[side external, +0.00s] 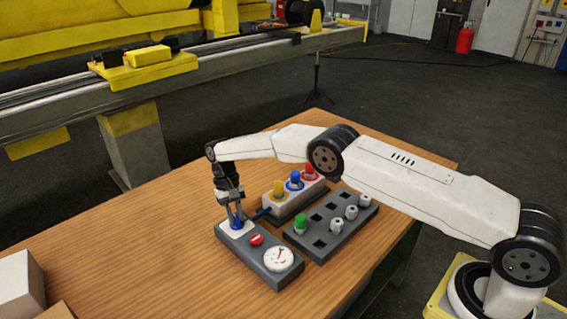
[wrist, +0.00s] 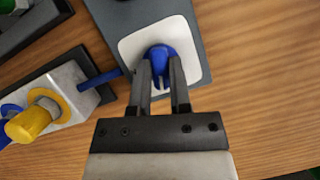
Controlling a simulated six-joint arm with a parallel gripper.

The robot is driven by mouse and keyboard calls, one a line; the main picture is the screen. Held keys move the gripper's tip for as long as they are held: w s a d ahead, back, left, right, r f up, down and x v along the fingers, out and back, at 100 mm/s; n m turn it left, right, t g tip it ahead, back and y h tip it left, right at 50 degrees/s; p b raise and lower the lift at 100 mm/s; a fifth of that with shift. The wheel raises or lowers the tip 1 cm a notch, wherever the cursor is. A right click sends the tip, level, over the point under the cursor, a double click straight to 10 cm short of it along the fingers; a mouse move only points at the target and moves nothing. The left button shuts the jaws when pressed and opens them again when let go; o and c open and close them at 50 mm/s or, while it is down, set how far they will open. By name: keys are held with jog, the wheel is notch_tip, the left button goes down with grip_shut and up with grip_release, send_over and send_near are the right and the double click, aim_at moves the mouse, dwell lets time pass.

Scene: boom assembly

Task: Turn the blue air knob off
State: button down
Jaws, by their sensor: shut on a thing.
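The blue air knob (wrist: 159,55) sits on a white plate (wrist: 128,47) at one end of a grey panel box. In the side external view the knob (side external: 237,225) shows low under my gripper, partly covered by the fingers. My gripper (wrist: 160,80) points down at the knob, with one finger on each side of it, and is shut on it. In the side external view my gripper (side external: 236,212) stands over the left end of the panel box (side external: 262,262). The knob's exact turn angle is hard to tell.
The panel box also has a red button (side external: 257,239) and a white gauge (side external: 279,259). Behind it stands a box with yellow, blue and red knobs (side external: 295,180). A grey socket tray (side external: 325,232) with a green piece (side external: 301,222) lies to the right. Bare table (side external: 150,250) lies left.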

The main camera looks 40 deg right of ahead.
aim_at(236, 217)
jog(key=shift+n+h, duration=0.6)
jog(key=shift+n, duration=1)
jog(key=c, duration=0.6)
grip_release()
jog(key=shift+o, duration=0.2)
jog(key=shift+w+r, duration=0.1)
jog(key=shift+r, duration=0.05)
jog(key=shift+v, duration=1.35)
notch_tip(236, 217, up, 7)
